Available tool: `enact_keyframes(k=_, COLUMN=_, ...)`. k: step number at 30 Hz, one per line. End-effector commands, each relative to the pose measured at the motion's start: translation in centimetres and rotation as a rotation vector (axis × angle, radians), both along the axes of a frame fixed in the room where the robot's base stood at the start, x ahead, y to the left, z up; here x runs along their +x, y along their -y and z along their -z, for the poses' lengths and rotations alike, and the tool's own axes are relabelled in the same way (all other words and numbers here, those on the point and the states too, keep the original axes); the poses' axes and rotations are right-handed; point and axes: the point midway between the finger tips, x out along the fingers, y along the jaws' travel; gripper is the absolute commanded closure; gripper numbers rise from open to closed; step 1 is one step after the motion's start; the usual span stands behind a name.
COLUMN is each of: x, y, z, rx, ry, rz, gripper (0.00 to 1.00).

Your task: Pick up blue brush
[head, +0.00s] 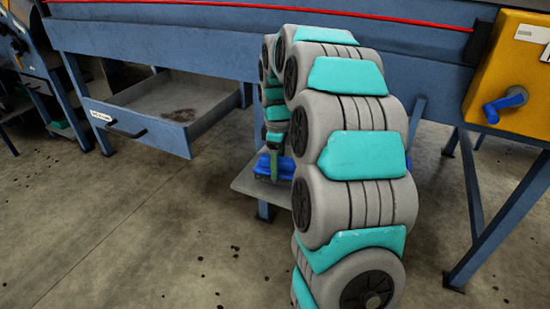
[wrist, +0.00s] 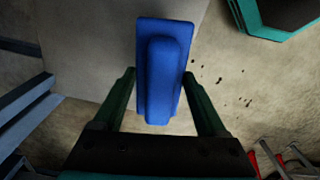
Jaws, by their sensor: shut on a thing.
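The blue brush (wrist: 163,70) is in the wrist view between the two dark green fingers of my gripper (wrist: 160,88). The fingers are shut on its raised grip, with the flat blue block beyond. In the head view the brush (head: 284,168) shows as a blue patch at the grey shelf, partly hidden by my arm. My gripper (head: 273,168) reaches down onto it there. I cannot tell whether the brush touches the shelf.
The grey shelf (head: 247,187) is low beside the blue machine frame. An open drawer (head: 150,130) sticks out at left. A yellow box with a blue handle (head: 505,105) is at upper right. Bare concrete floor lies at front left, with dark specks.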

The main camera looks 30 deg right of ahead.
Motion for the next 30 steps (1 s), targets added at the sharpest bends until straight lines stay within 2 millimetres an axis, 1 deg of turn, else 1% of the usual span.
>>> enact_keyframes(k=1, x=-1.2, y=-0.3, z=0.0, rx=0.001, ry=-0.003, rz=-0.001, gripper=0.92)
enact_keyframes(k=6, x=-4.2, y=-1.2, z=-0.3, rx=0.002, ry=-0.002, rz=-0.001, gripper=0.92)
enact_keyframes(k=15, x=-7.6, y=-2.1, z=-0.6, rx=0.001, ry=-0.001, rz=0.0, gripper=0.92)
enact_keyframes(k=21, x=-8.8, y=-2.4, z=-0.9, rx=0.001, ry=0.001, rz=0.0, gripper=0.92)
enact_keyframes(k=30, x=-9.2, y=-2.5, z=-0.9, rx=0.001, ry=0.0, rz=0.0, gripper=0.92)
